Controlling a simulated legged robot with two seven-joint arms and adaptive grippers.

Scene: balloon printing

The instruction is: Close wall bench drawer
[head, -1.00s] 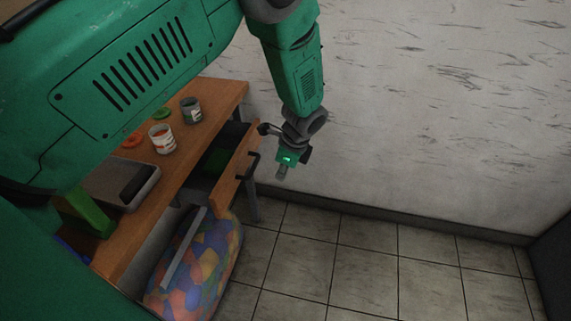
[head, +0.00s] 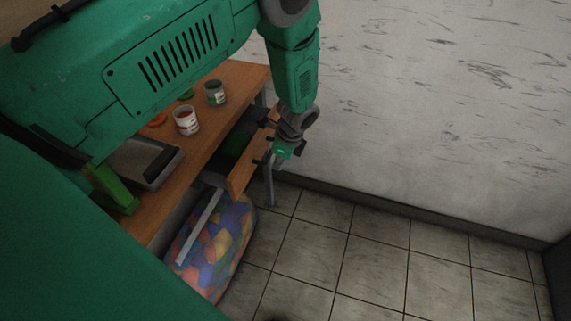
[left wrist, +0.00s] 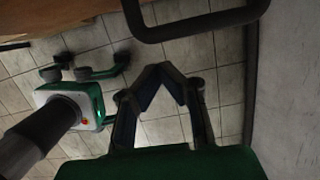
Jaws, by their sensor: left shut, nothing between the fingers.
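The wall bench (head: 212,137) has a wooden top and stands against the wall at the left of the head view. Its drawer is pulled out, with a wooden front (head: 239,179) and a dark inside in which something green shows. My left gripper (head: 277,164) points down at the outer side of the drawer front, near its dark handle. It is shut and empty. In the left wrist view, the dark handle bar (left wrist: 200,26) crosses the top, beyond the closed fingertips (left wrist: 163,70) and apart from them in the picture. I cannot tell whether the gripper touches the drawer.
A multicoloured patchwork bag (head: 220,245) is under the bench. The tiled floor (head: 385,255) to the right is clear up to the wall.

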